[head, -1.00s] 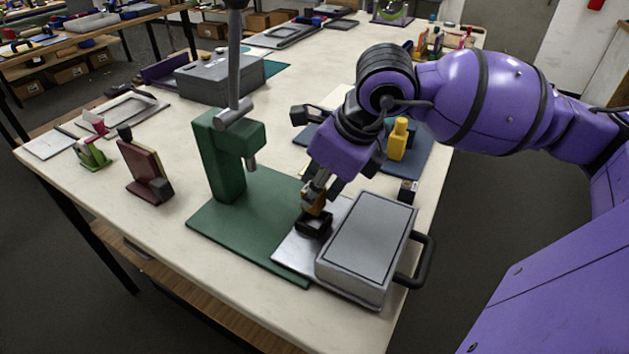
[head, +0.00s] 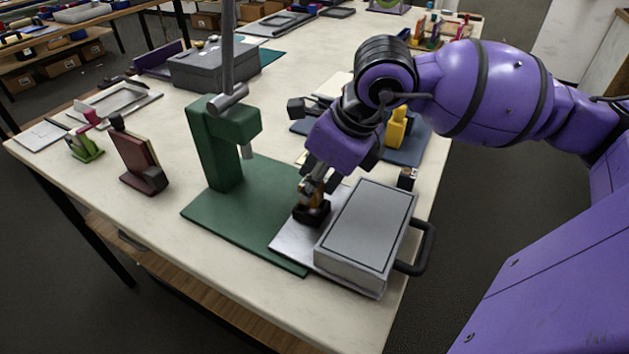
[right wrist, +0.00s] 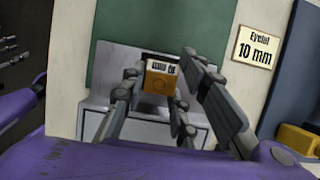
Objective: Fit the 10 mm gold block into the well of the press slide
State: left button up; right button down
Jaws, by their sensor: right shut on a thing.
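The gold block (right wrist: 158,80) is held between the fingers of my right gripper (right wrist: 157,100), and printed text shows on its upper edge in the right wrist view. In the head view my right gripper (head: 316,186) points down over the black well (head: 311,214) on the silver press slide (head: 290,243). The gold block (head: 318,197) is at or just above the well's mouth. The fingers partly hide it, and I cannot tell how far it is inside. The green press (head: 214,150) stands left of the slide. My left gripper is out of view.
A grey lidded box (head: 367,225) with a black handle stands close right of the well. A blue mat with a yellow object (head: 397,128) lies behind the gripper. A card reading "Eyelet 10 mm" (right wrist: 255,48) shows in the right wrist view.

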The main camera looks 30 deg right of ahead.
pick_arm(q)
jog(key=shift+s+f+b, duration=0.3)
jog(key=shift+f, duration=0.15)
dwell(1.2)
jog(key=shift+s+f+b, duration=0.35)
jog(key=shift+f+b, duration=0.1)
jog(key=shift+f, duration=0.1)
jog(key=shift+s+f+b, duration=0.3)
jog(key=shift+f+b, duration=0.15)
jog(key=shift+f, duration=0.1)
pick_arm(e)
jog(key=shift+f, duration=1.2)
jog(key=c, duration=1.3)
grip_release()
jog(key=v, duration=1.2)
jog(key=shift+d, duration=0.1)
